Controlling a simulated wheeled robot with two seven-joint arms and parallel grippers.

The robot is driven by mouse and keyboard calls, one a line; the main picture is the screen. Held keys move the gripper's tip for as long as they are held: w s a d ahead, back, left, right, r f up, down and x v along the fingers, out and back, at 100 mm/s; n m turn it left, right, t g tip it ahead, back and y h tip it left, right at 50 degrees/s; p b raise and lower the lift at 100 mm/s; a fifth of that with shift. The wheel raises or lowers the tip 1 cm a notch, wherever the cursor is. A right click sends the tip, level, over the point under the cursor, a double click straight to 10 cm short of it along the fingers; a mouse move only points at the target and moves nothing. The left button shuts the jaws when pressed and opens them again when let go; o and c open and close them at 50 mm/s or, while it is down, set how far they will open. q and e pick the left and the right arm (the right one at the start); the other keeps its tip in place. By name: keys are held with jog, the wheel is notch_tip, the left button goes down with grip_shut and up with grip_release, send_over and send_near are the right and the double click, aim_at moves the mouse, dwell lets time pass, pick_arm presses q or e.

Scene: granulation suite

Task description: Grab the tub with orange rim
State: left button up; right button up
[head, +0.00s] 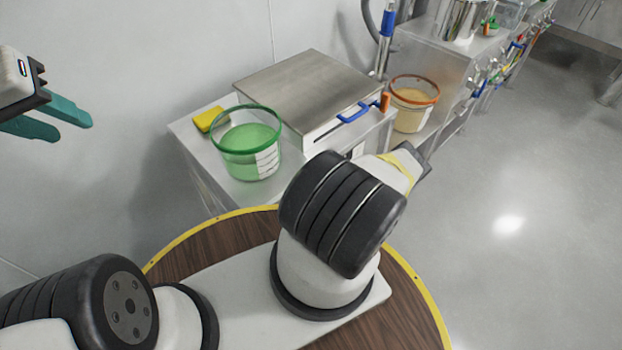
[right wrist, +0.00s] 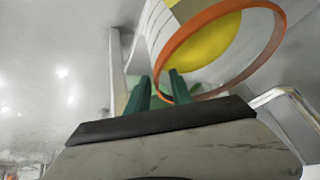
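The tub with the orange rim (head: 411,117) is translucent with tan contents and stands at the right side of the steel box in the head view. In the right wrist view the orange rim (right wrist: 262,74) is large and close, with yellow inside. My right gripper (right wrist: 158,84) has its two teal fingers apart, one on each side of the rim's near edge; I cannot tell whether they touch it. In the head view my right arm hides those fingers. My left gripper (head: 62,115) is open and empty at the left, far from the tub.
A green-rimmed tub (head: 232,158) with green contents and a yellow sponge (head: 208,119) are on the steel bench. A flat steel box (head: 305,88) with a blue handle (head: 357,113) stands between the tubs. Open floor (head: 520,190) lies at the right.

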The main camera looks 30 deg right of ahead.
grip_shut()
jog(key=shift+w+r, duration=0.1)
dwell(1.1)
